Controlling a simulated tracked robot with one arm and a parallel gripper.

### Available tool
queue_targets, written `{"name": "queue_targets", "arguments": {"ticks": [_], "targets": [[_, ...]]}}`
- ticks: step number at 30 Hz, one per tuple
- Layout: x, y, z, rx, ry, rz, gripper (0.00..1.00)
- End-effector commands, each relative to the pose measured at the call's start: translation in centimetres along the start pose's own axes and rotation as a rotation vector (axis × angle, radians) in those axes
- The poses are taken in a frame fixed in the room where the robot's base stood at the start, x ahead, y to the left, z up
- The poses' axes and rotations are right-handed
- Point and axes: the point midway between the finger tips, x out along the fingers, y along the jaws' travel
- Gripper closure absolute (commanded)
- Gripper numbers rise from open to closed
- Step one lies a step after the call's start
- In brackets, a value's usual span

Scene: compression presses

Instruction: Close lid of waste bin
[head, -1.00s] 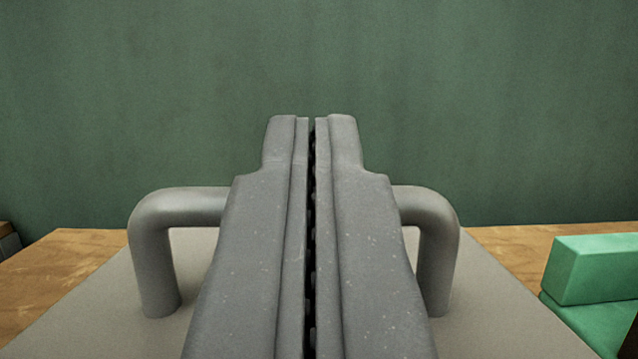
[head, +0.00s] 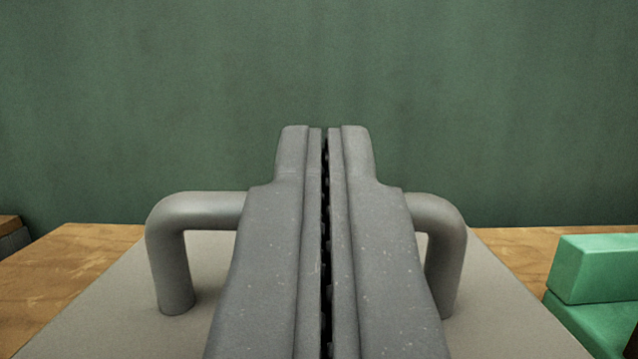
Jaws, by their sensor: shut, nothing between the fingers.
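A flat grey lid (head: 120,285) fills the lower part of the head view and looks to lie flat. A grey arched handle (head: 172,265) stands up from it. I take this to be the waste bin's lid; the bin's body is hidden. My gripper (head: 325,130) is shut and empty. Its fingers point away from me and cover the middle of the handle. I cannot tell whether they touch the handle.
A wooden surface (head: 65,255) shows on both sides of the lid. Green blocks (head: 598,268) sit at the right edge. A dark object (head: 12,240) shows at the left edge. A green wall (head: 320,60) stands behind.

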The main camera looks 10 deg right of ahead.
Motion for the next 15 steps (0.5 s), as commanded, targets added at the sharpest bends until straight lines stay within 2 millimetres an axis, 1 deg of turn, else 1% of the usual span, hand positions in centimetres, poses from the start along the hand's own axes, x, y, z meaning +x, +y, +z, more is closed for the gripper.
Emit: {"name": "queue_targets", "arguments": {"ticks": [3, 6, 8, 15], "targets": [[0.6, 0.0, -2.0, 0.000, 0.009, 0.000, 1.00], [0.7, 0.0, -3.4, 0.000, 0.009, -0.002, 1.00], [-0.2, 0.0, -3.5, 0.000, 0.006, -0.002, 1.00], [-3.2, 0.1, -5.1, 0.000, 0.009, -0.003, 1.00]]}}
